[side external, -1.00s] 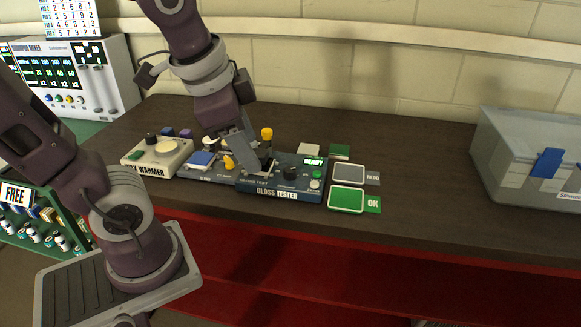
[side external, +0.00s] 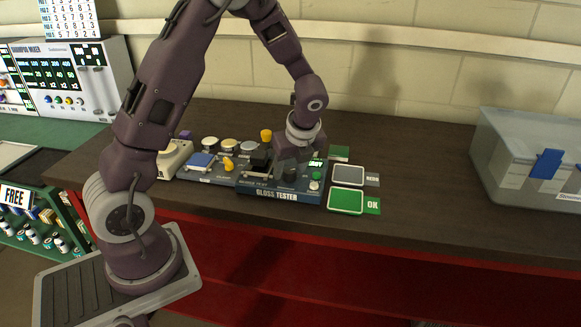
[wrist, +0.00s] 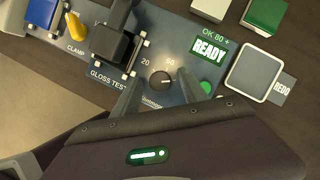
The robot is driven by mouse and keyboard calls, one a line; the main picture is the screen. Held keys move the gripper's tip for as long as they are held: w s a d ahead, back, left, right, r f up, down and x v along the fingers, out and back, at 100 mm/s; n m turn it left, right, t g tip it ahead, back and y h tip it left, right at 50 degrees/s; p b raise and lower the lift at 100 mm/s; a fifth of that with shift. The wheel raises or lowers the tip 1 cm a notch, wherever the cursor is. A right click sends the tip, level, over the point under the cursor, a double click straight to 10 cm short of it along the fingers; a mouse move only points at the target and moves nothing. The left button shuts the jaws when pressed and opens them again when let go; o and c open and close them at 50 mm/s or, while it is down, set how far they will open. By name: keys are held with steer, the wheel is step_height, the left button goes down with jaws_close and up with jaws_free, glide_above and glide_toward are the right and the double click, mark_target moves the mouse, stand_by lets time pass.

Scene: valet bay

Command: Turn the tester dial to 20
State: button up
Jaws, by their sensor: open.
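The gloss tester (side external: 262,196) is a blue box on the bench. Its black dial (wrist: 161,79) shows in the wrist view, with "20" printed to its upper left and what looks like "60" to its upper right. A small light mark on the dial is toward its right side. My gripper (wrist: 158,84) is open, with one finger on each side of the dial; I cannot tell whether they touch it. In the side view my gripper hides most of the dial. The tester's display (wrist: 209,50) reads READY, with "OK 80 +" printed above.
A black clamp-like part (wrist: 113,45) stands left of the dial. A yellow knob (wrist: 77,27) and blue pad (wrist: 43,13) lie farther left. A green button (wrist: 206,87) is right of the dial. Grey REDO (side external: 348,174) and green OK (side external: 346,201) trays sit beside the tester.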

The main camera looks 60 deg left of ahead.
jaws_close()
